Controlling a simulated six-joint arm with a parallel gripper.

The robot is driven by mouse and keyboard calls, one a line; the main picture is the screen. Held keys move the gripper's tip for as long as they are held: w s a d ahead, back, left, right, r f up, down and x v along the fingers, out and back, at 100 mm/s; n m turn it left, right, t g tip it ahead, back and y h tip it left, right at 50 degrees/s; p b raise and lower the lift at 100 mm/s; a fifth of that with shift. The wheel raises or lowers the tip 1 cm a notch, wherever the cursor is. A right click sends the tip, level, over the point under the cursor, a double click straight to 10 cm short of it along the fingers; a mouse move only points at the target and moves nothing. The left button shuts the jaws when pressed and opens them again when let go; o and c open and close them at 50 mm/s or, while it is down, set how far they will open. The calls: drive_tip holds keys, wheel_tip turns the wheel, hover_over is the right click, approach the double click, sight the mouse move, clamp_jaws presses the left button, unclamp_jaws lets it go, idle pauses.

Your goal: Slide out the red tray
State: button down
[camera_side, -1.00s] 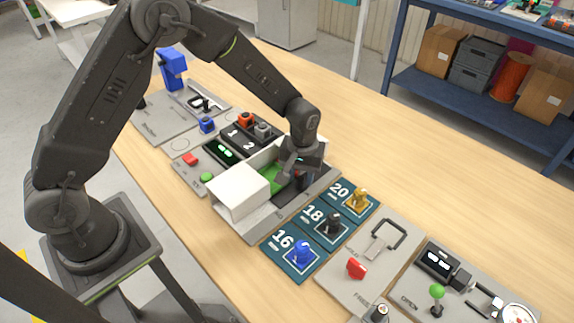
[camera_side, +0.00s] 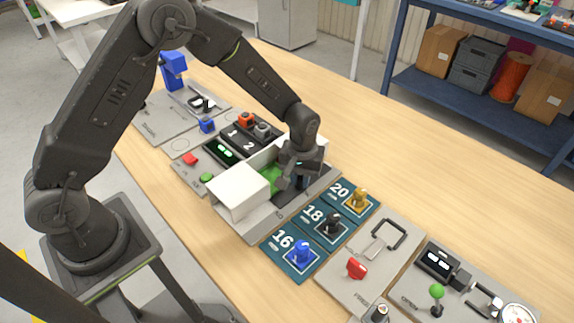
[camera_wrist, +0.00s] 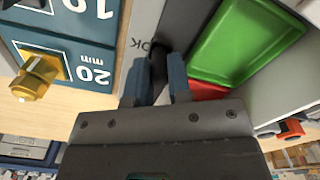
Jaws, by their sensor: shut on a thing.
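The red tray (camera_wrist: 208,91) shows only as a small red strip in the wrist view, beside my right-hand finger and next to a green tray (camera_wrist: 245,45). My gripper hides the rest of it. My gripper (camera_wrist: 156,88) is shut on a small dark piece (camera_wrist: 158,60) that stands between its blue-grey fingers. I cannot tell whether this piece belongs to the red tray. In the side view my gripper (camera_side: 288,181) is low inside the grey-white housing (camera_side: 238,190), and part of the green tray (camera_side: 270,178) shows beside it.
Number plates 16, 18 and 20 with blue (camera_side: 301,254), black (camera_side: 333,224) and yellow (camera_side: 358,199) knobs lie to the right of the housing. A panel with a red handle (camera_side: 356,268) lies beyond them. Bare table (camera_side: 440,205) is at the right.

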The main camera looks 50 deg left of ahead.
drive_tip(key=shift+s+d, duration=0.1)
drive_tip(key=shift+s, duration=4.9)
drive_tip(key=c, duration=1.2)
unclamp_jaws()
drive_tip(key=shift+c, duration=0.2)
drive_tip(key=shift+s, duration=0.1)
drive_tip(key=shift+r, duration=0.1)
wheel_tip(320, 180, up, 6)
drive_tip(key=shift+r, duration=0.15)
drive_tip(key=shift+c, duration=0.9)
drive_tip(key=o, duration=0.3)
drive_tip(key=shift+r, duration=0.3)
drive_tip(key=shift+o, duration=0.2)
